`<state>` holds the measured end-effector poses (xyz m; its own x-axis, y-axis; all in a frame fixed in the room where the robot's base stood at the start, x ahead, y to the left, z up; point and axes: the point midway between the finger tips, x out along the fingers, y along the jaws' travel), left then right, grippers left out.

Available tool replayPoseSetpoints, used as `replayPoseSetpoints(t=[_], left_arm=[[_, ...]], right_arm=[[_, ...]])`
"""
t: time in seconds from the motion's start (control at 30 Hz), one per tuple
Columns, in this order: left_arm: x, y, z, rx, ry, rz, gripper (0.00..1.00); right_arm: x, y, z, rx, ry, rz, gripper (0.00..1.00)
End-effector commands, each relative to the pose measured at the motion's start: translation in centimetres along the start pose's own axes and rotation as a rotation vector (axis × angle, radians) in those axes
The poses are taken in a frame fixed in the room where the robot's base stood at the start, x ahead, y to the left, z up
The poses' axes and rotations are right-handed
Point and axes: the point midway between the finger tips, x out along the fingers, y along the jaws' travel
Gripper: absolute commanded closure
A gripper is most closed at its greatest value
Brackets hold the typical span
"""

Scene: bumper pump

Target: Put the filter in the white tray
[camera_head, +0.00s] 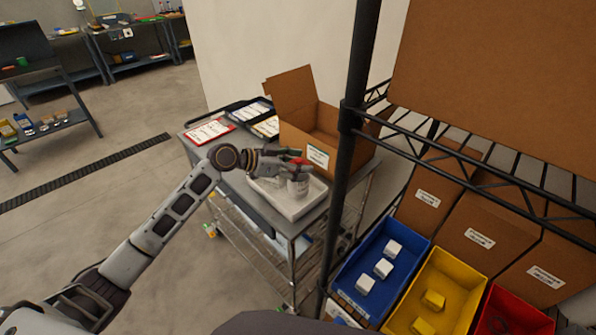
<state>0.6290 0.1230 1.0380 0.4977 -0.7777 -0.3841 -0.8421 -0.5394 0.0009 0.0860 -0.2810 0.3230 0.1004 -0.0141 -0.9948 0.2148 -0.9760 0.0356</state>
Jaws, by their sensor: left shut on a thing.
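The white tray (303,210) sits on the top shelf of a grey wheeled cart. My left arm reaches in from the left, with its gripper (303,172) above the tray. The gripper is shut on a pale, roughly cylindrical thing, apparently the filter (298,186). The fingers partly cover it. It is over or inside the tray; I cannot tell whether it touches the tray bottom. Another pale shape beside it in the tray is unclear. My right gripper is not in view.
An open cardboard box (318,158) stands right behind the tray. A red-edged clipboard (208,132) and dark trays lie at the cart's back left. A black rack post (350,150) rises close right of the cart. Blue (357,262) and yellow (450,278) bins stand at lower right.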

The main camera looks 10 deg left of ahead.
Motion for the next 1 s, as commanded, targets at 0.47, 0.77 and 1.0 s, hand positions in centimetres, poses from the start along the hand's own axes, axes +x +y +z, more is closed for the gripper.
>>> replayPoseSetpoints(t=[0.47, 0.77, 1.0], left_arm=[[1.0, 0.0, 2.3, 0.002, 0.005, -0.001, 1.0], [1.1, 0.0, 2.5, 0.002, 0.004, -0.001, 1.0], [1.1, 0.0, 2.7, 0.0, 0.0, 0.0, 0.17]], right_arm=[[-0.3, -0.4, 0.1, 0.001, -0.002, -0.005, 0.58], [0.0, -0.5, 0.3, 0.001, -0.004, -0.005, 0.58], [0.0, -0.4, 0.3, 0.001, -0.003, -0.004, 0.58]])
